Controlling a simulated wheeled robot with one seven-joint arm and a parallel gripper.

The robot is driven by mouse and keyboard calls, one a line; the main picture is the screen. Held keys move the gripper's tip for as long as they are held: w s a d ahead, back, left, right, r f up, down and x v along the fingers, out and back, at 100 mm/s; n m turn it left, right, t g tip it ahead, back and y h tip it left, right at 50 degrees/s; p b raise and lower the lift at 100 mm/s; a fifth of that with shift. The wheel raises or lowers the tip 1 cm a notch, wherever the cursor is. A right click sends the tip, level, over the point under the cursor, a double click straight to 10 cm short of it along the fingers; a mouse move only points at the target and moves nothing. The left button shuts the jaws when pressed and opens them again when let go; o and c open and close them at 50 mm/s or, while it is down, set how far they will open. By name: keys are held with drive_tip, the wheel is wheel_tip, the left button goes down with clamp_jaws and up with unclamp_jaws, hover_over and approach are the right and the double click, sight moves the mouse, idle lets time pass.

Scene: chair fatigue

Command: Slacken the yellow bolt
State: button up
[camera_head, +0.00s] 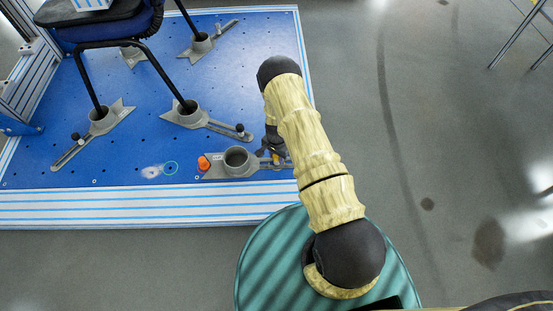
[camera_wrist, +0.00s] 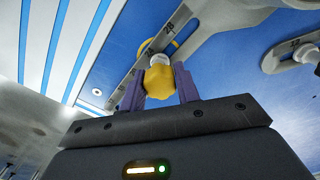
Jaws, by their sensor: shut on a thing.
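The yellow bolt (camera_wrist: 160,80) stands between the two purple fingers of my gripper (camera_wrist: 160,88) in the wrist view, with a pale grey collar just beyond it. My gripper is shut on its yellow head. The bolt sits at the slotted arm of a grey clamp (camera_wrist: 215,18). In the head view, my gripper (camera_head: 275,148) is at the right end of the clamp (camera_head: 237,161), beside its round empty cup. My arm hides most of the bolt there.
An orange knob (camera_head: 204,163) stands at the clamp's left end. A chair (camera_head: 105,27) stands on the blue platform (camera_head: 120,165) with its legs in other grey clamps (camera_head: 187,114) that have black knobs. A teal round surface (camera_head: 265,265) lies below my arm. The grey floor at right is mostly clear.

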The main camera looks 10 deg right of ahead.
drive_tip(key=shift+n, duration=0.8)
drive_tip(key=n, duration=0.3)
drive_tip(key=shift+n, duration=0.3)
drive_tip(key=shift+n, duration=0.3)
drive_tip(key=n, duration=0.3)
drive_tip(key=shift+n+p, duration=0.35)
drive_tip(key=shift+n, duration=0.05)
drive_tip(key=o, duration=1)
